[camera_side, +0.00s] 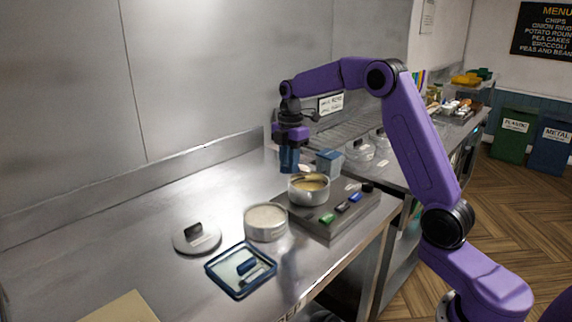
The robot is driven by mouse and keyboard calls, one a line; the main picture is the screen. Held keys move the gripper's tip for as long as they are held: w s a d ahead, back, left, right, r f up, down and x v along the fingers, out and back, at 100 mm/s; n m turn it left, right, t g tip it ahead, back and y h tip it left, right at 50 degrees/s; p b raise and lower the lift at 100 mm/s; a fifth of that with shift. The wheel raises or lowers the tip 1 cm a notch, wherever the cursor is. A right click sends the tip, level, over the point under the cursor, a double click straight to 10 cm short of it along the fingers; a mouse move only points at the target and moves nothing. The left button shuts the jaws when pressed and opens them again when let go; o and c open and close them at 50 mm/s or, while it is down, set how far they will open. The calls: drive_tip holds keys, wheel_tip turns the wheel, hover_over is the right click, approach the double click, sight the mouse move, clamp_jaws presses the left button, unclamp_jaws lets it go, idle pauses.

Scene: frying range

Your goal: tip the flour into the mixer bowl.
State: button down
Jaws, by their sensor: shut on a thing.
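My gripper (290,143) points down over the worktop, behind and to the left of the mixer bowl. It is shut on a dark blue, cup-like thing (289,160), which looks upright. Its contents are hidden, so I cannot tell whether the flour is in it. The metal mixer bowl (308,196) stands on a dark grey base (330,220) with several coloured controls along its front. Something pale tan shows inside the bowl. The held thing is apart from the bowl.
A round tub (265,229) with pale contents stands left of the base. Nearby are a lid (197,238) with a dark knob and a blue-rimmed tray (210,268) holding small blue pieces. A blue-grey block (328,162) stands behind the bowl. The left worktop is mostly clear.

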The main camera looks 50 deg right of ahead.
drive_tip(key=shift+d+r+y, duration=0.8)
drive_tip(key=shift+d+y, duration=0.1)
drive_tip(key=shift+y, duration=0.45)
drive_tip(key=shift+d+r+y, duration=0.75)
drive_tip(key=shift+d+y, duration=0.15)
drive_tip(key=shift+y, duration=0.45)
drive_tip(key=shift+a, duration=0.1)
drive_tip(key=shift+a+f+h, duration=0.4)
drive_tip(key=shift+a+h, duration=0.2)
drive_tip(key=shift+h, duration=0.1)
drive_tip(key=a+f+h, duration=0.1)
drive_tip(key=a+h, duration=0.1)
drive_tip(key=h, duration=0.1)
drive_tip(key=shift+f, duration=0.35)
drive_tip(key=a+f+h, duration=0.1)
drive_tip(key=h, duration=0.1)
drive_tip(key=shift+f+h, duration=0.2)
drive_tip(key=shift+h, duration=0.1)
drive_tip(key=shift+a+h, duration=0.15)
drive_tip(key=shift+h, duration=0.15)
drive_tip(key=shift+a+r+h, duration=0.1)
drive_tip(key=shift+r+h, duration=0.45)
drive_tip(key=shift+h, duration=0.15)
